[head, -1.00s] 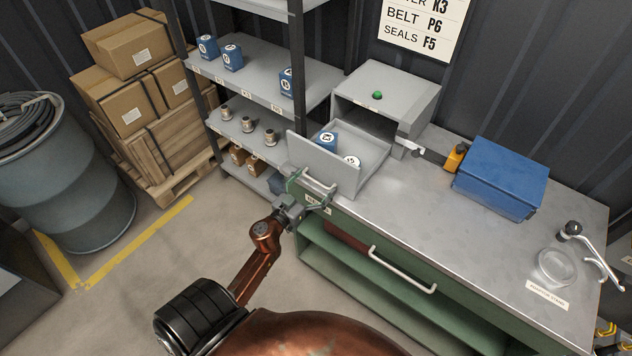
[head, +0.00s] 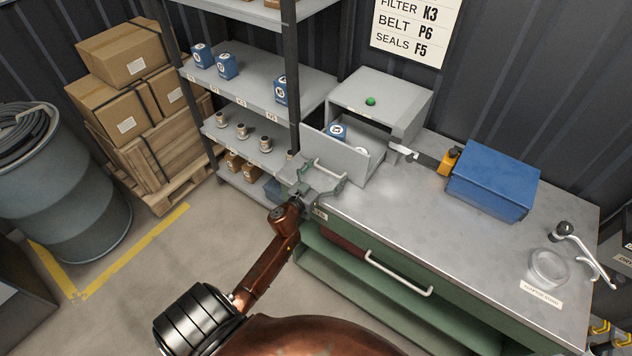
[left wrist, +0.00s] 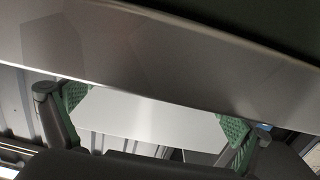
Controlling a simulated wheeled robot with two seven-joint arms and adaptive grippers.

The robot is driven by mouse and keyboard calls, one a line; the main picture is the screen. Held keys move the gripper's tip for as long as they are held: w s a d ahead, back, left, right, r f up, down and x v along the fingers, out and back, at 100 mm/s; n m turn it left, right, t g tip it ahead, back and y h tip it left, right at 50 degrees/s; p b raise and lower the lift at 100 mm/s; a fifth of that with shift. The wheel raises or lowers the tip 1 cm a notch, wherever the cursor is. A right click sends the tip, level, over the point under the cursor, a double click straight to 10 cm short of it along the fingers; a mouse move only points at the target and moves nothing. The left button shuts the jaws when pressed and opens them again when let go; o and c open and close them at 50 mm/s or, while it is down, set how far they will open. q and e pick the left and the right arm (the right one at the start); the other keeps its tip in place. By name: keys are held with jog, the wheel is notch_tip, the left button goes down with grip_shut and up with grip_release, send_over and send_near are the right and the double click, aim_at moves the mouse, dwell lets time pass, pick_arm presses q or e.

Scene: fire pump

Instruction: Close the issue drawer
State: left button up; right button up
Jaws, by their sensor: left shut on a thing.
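The issue drawer (head: 343,157) is a grey box drawer pulled part way out of the grey cabinet (head: 381,92) on the bench. Its tall front faces lower left and carries a pale bar handle (head: 330,169). A blue box (head: 337,131) marked with a white disc lies inside; a second white disc is mostly hidden behind the front. My left gripper (head: 319,184) is at the front and shut on the handle. In the left wrist view its green finger pads (left wrist: 155,112) stand wide apart beside a grey panel; the handle cannot be made out there. My right gripper is not in view.
The metal bench top (head: 440,225) is clear in the middle. Shelving (head: 262,95) stands close on the left. A green button (head: 370,101) tops the cabinet.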

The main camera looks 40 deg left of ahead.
aim_at(333, 166)
pick_arm(q)
jog(key=w, duration=0.3)
jog(key=shift+w, duration=0.15)
